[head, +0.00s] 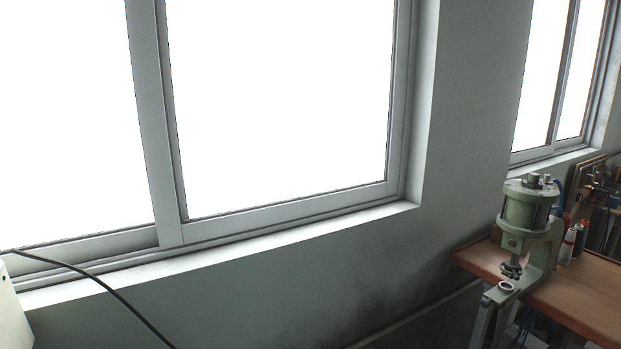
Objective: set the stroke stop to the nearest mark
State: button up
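A green pneumatic press (527,225) stands at the right of the head view, at the near left corner of a wooden bench. Its cylinder is on top, and a dark tool end (511,268) points down over a small ring-shaped seat (505,286). Small knobs or fittings (534,179) show on the cylinder top. I cannot tell which part is the stroke stop, and no marks can be made out at this size. My gripper is not in view.
The wooden bench top (585,302) runs off to the right. Bottles (568,245) and other tools crowd it behind the press. A large window (280,100) and grey wall fill the left and middle. A black cable (112,290) hangs at the lower left.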

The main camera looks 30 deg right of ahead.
aim_at(533, 177)
jog(key=u, duration=1.15)
jog(key=k, duration=0.1)
jog(key=z, duration=3.15)
jog(key=i, duration=0.6)
jog(key=z, duration=0.05)
jog(key=k, duration=0.55)
